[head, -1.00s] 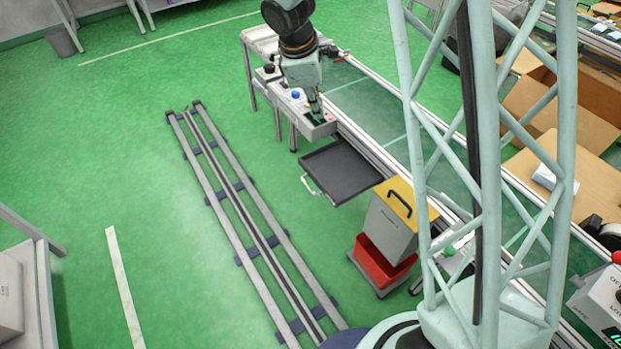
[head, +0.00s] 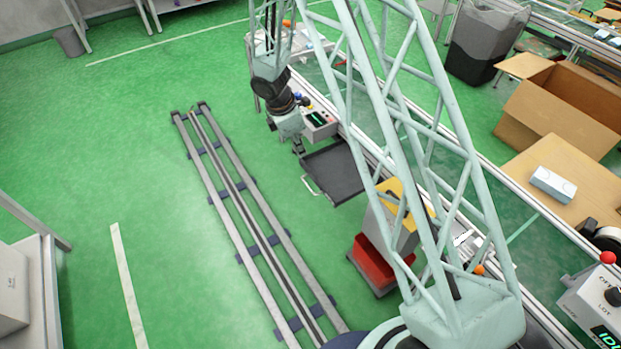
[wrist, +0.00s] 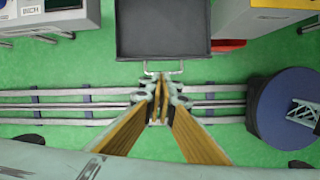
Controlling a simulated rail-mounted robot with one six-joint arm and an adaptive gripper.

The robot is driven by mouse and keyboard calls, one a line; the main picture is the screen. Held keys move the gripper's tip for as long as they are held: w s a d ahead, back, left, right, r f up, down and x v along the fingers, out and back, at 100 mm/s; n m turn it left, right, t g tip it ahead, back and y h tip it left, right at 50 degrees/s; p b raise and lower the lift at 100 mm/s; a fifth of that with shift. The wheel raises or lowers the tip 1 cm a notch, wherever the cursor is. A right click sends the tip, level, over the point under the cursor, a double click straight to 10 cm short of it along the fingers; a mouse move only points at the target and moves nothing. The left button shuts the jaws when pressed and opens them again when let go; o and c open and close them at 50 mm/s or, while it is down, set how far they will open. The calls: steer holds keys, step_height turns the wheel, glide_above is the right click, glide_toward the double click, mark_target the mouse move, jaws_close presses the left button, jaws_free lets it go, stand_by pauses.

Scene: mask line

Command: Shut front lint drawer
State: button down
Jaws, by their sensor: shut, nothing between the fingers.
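The lint drawer (head: 337,168) is a dark grey open tray that sticks out from the front of the conveyor line. Its light handle (head: 311,188) is on the side facing the rails. In the wrist view the drawer (wrist: 163,30) is at top centre, with the handle (wrist: 163,68) along its lower edge. My gripper (head: 299,150) is just off the drawer's far left corner in the head view. In the wrist view my gripper (wrist: 160,88) has its fingers together and empty, just below the handle. I cannot tell whether they touch it.
A control box (head: 320,122) stands beyond the drawer. A grey bin with a yellow top (head: 388,215) and a red bin (head: 377,262) stand on its near side. Floor rails (head: 247,215) run in front, with clear green floor to the left.

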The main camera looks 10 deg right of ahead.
mark_target(312, 176)
step_height(312, 176, down, 8)
steer(key=a+n, duration=0.2)
steer(key=shift+s+r, duration=0.2)
steer(key=shift+s, duration=0.2)
steer(key=shift+f, duration=0.15)
steer(key=b+x, duration=0.1)
steer(key=x, duration=0.2)
steer(key=d+b+x, duration=0.1)
steer(key=x, duration=0.3)
steer(key=d+b+x, duration=0.1)
steer(key=x, duration=0.2)
steer(key=shift+w, duration=0.2)
steer(key=shift+w+d, duration=0.3)
steer(key=shift+d, duration=0.55)
steer(key=shift+d, duration=0.15)
